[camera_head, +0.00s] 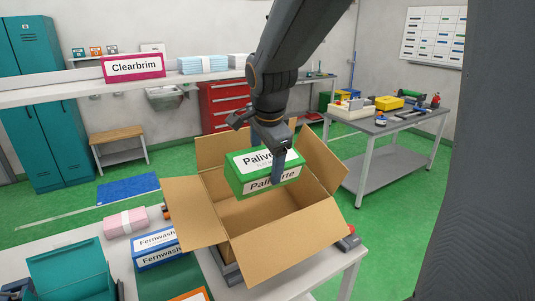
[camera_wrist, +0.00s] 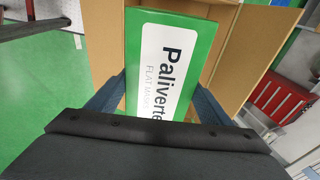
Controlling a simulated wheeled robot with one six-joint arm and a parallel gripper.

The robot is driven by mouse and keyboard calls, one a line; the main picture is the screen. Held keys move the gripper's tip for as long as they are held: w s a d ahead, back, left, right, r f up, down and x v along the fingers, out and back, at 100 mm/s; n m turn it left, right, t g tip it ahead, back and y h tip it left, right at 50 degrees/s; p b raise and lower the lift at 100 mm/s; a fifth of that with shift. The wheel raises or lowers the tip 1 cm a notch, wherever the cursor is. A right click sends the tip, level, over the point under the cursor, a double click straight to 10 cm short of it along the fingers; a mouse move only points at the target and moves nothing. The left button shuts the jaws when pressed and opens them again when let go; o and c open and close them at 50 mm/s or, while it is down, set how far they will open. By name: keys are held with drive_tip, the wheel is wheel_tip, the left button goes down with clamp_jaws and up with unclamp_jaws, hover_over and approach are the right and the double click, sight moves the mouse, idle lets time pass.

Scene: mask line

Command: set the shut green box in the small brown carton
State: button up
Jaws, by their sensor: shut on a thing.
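The green box (camera_head: 241,179) is shut and has white labels reading "Paliverte"; it also shows in the wrist view (camera_wrist: 146,35). My gripper (camera_head: 270,168) is shut on it from above, with one finger across its front face in the head view. In the wrist view, my fingers (camera_wrist: 160,98) lie on both sides of the box. The brown carton (camera_head: 262,248) stands open on the light table with its flaps spread outward. The green box hangs over the carton's opening, and its lower edge appears near rim height. The carton's inside looks empty where I can see it.
A blue "Fernwash" box (camera_head: 157,258), a pink pack (camera_head: 126,222) and a teal open box (camera_head: 70,270) are left of the carton. A shelf (camera_head: 60,98) behind holds a "Clearbrim" box (camera_head: 134,66). A grey bench (camera_head: 380,124) with tools stands at right.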

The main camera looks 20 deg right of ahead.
drive_tip(key=x, duration=0.2)
drive_tip(key=shift+w+a+f, duration=0.15)
drive_tip(key=shift+a+f, duration=0.05)
drive_tip(key=shift+f, duration=0.1)
drive_tip(key=shift+s+a+f+b+x, duration=0.1)
drive_tip(key=shift+a+b+x, duration=0.5)
drive_tip(key=shift+b+x, duration=2.9)
drive_tip(key=shift+s+a+f+b+x, duration=0.1)
drive_tip(key=shift+a+b+x, duration=0.5)
drive_tip(key=shift+b+x, duration=2.85)
drive_tip(key=shift+s+a+f+b+x, duration=0.15)
drive_tip(key=shift+a+b+x, duration=0.45)
drive_tip(key=shift+b+x, duration=2.9)
drive_tip(key=p+x, duration=0.3)
drive_tip(key=o, duration=1.3)
drive_tip(key=shift+f, duration=0.1)
drive_tip(key=shift+o, duration=0.5)
wheel_tip(320, 180, up, 7)
drive_tip(key=p, duration=0.4)
drive_tip(key=shift+p, duration=0.4)
